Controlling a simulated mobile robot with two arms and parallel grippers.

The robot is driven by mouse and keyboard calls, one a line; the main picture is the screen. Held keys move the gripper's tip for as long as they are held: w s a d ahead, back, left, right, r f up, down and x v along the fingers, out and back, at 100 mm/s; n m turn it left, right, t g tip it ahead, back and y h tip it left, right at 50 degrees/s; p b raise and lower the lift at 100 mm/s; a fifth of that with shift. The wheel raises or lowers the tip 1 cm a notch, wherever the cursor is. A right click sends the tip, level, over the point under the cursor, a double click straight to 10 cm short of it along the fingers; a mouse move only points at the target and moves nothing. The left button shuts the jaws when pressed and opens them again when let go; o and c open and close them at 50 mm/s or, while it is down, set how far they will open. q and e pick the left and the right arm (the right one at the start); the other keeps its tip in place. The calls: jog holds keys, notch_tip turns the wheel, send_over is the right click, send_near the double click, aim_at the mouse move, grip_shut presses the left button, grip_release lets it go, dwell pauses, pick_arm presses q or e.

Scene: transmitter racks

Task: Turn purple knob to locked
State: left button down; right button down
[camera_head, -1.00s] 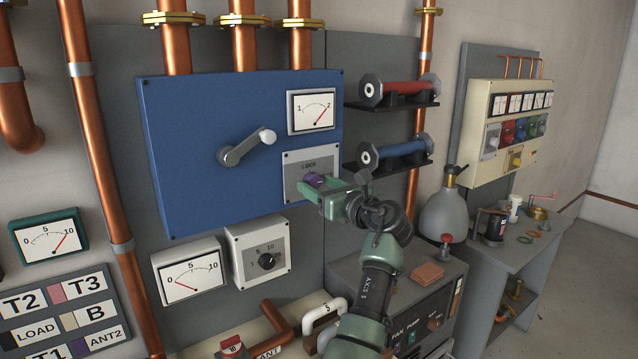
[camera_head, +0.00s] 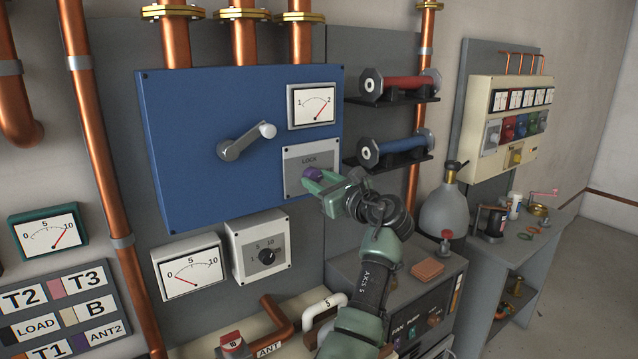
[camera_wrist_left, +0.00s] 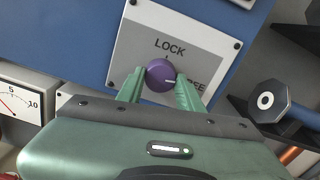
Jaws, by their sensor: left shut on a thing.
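The purple knob (camera_head: 311,173) sits on a grey plate (camera_head: 297,158) at the lower right of the blue cabinet. In the left wrist view, the knob (camera_wrist_left: 160,74) has a white mark pointing right, toward the FREE label, which a finger partly covers. The LOCK label (camera_wrist_left: 170,47) is above the knob. My left gripper (camera_head: 314,183) has its green fingers on either side of the knob and is shut on it. My right gripper is not in view.
A crank handle (camera_head: 246,141) sticks out from the blue cabinet (camera_head: 190,130), left of the plate. Red (camera_head: 400,88) and blue (camera_head: 398,147) cylinders rest on shelves to the right. A dial box (camera_head: 258,246) hangs below the cabinet.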

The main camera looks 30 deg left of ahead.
pick_arm(q)
jog(key=n+b, duration=0.1)
jog(key=n, duration=0.2)
jog(key=shift+f+n, duration=0.1)
jog(key=shift+n, duration=0.2)
jog(key=n+b, duration=0.3)
jog(key=n, duration=0.1)
jog(key=shift+w+n, duration=0.1)
jog(key=shift+n, duration=0.2)
jog(key=n+b, duration=0.3)
jog(key=n, duration=0.1)
jog(key=shift+n+b, duration=0.8)
jog(key=shift+n, duration=0.9)
jog(key=c, duration=0.9)
grip_release()
jog(key=shift+d, duration=0.1)
